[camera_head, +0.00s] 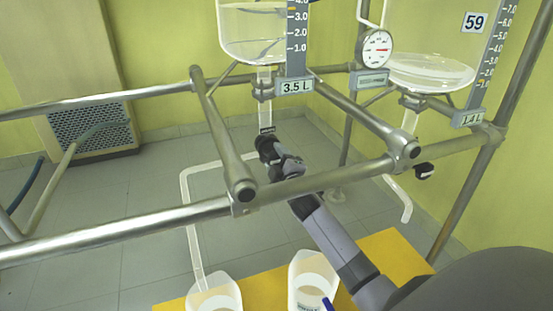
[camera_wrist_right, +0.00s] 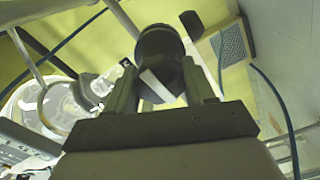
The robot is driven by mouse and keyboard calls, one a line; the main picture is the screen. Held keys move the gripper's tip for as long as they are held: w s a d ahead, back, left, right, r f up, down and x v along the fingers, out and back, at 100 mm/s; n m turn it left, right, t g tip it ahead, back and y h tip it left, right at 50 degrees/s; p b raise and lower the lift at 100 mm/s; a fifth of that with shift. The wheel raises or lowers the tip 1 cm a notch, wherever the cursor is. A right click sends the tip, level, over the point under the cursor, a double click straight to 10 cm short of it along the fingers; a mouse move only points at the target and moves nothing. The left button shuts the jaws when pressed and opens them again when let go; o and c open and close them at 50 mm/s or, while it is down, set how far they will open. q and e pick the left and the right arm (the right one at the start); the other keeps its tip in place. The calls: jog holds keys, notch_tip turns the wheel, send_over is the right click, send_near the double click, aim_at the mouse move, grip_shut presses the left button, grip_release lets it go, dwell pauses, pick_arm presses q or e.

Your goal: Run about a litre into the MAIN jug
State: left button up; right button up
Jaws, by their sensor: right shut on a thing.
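My right gripper (camera_head: 284,166) reaches in from the lower right, under the left glass reactor (camera_head: 253,35). It is shut on the black valve handle (camera_head: 266,145) at that reactor's bottom outlet. In the right wrist view the dark round handle (camera_wrist_right: 160,45) sits between the two fingers. A clear outlet tube (camera_head: 193,225) runs left from this valve and down to the left jug (camera_head: 215,297). A second white jug (camera_head: 312,280) stands right of it; its label is too small to read. I cannot tell which jug is MAIN. My left gripper is not in view.
The right reactor (camera_head: 430,70), tagged 59, has a plate (camera_head: 468,118) reading 1.4 L and a black valve handle (camera_head: 424,171). Steel rails (camera_head: 120,235) cross in front. The jugs stand on a yellow surface (camera_head: 400,256).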

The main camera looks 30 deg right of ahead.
aim_at(277, 161)
jog(key=shift+a+f, duration=0.1)
jog(key=o, duration=1)
jog(key=shift+s, duration=0.1)
jog(key=shift+s+a+p, duration=0.1)
jog(key=shift+s+p, duration=0.25)
jog(key=shift+s, duration=0.25)
jog(key=p+v, duration=0.1)
jog(key=v, duration=0.3)
jog(key=shift+s, duration=0.15)
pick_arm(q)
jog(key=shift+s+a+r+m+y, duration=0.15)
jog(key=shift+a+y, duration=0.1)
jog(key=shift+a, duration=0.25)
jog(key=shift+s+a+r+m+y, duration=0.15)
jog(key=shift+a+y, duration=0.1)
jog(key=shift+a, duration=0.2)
pick_arm(e)
jog(key=shift+s+a, duration=0.2)
jog(key=shift+s, duration=0.5)
